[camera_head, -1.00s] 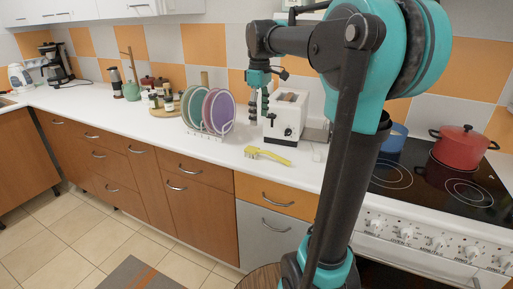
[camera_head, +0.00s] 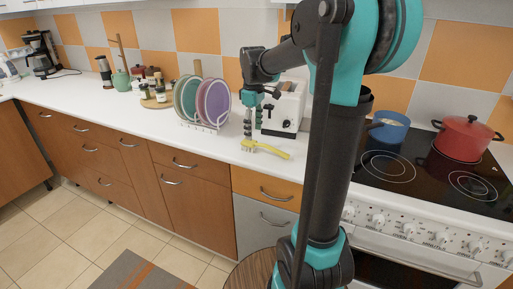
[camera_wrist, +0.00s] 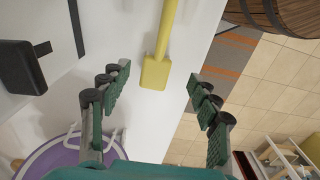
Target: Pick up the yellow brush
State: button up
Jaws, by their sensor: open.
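The yellow brush (camera_head: 268,149) lies on the white countertop in front of the toaster, its bristle end to the left and its handle pointing right. In the wrist view the brush (camera_wrist: 156,70) runs down from the top edge, and its wide end appears between my fingertips. My gripper (camera_head: 252,128) points down just above the brush's left end. Its green fingers also show in the wrist view (camera_wrist: 156,79), spread apart with nothing held between them. I cannot tell the exact height left between fingertips and brush.
A white toaster (camera_head: 286,108) stands close behind my gripper. A rack of coloured plates (camera_head: 214,103) stands to the left. The stove with a red pot (camera_head: 466,138) and a blue pot (camera_head: 389,129) is on the right. The counter's front edge is close to the brush.

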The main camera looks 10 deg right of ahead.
aim_at(254, 142)
jog(key=shift+w+d+f, duration=0.1)
jog(key=shift+f, duration=2.85)
jog(key=c, duration=1.4)
jog(key=shift+r, duration=0.15)
